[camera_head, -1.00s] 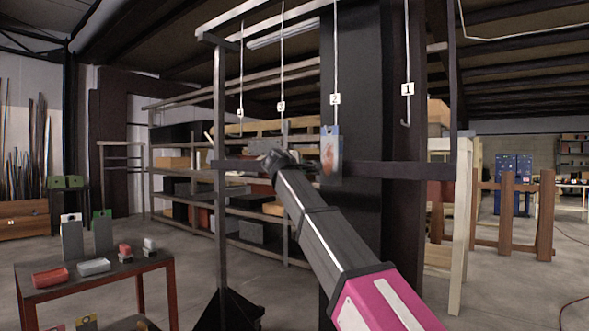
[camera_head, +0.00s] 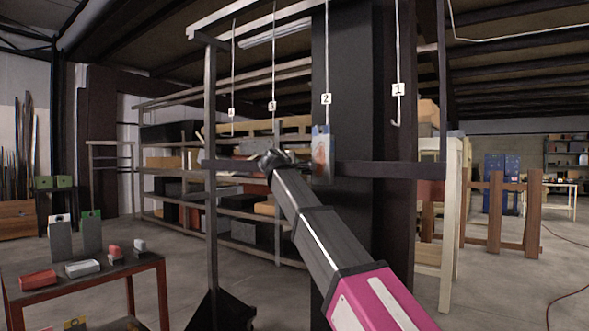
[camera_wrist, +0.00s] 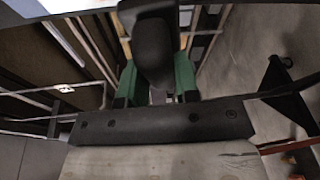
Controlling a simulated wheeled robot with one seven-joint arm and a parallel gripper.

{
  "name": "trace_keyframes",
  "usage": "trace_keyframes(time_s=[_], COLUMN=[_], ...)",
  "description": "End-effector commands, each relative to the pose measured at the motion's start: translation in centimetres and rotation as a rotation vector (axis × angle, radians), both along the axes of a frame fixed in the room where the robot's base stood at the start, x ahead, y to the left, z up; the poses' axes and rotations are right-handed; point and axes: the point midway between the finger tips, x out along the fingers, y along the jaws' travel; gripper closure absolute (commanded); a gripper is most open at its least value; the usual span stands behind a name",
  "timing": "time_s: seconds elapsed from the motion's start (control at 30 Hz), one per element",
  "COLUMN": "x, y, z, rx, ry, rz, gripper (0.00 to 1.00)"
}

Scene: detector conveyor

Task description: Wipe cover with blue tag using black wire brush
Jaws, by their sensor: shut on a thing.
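The cover (camera_head: 321,162) is a grey plate with a blue tag (camera_head: 321,130) at its top and an orange-brown smear. It hangs upright from the hook line labelled 2, against a dark column. My gripper (camera_head: 274,160) is at the end of my outstretched arm, left of the cover in the head view; contact cannot be made out. In the wrist view, my gripper's green fingers (camera_wrist: 156,82) are shut on a dark block-like thing (camera_wrist: 153,45), which looks like the black wire brush. Its bristles are hidden, and the cover is not clearly visible there.
A dark metal frame (camera_head: 211,120) with a crossbar (camera_head: 390,168) surrounds the hanging lines. Hook 1 (camera_head: 396,120) hangs empty. A red-legged table (camera_head: 125,268) at left bears upright plates and several small blocks.

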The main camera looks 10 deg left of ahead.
Motion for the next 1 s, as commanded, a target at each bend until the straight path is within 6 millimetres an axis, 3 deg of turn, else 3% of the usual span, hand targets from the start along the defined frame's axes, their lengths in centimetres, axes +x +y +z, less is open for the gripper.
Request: trace_keyframes(time_s=[1.0], x=[1.5], y=[-0.9], z=[-0.1], rx=[0.0], ry=[0.0], rz=[0.0], gripper=[0.89])
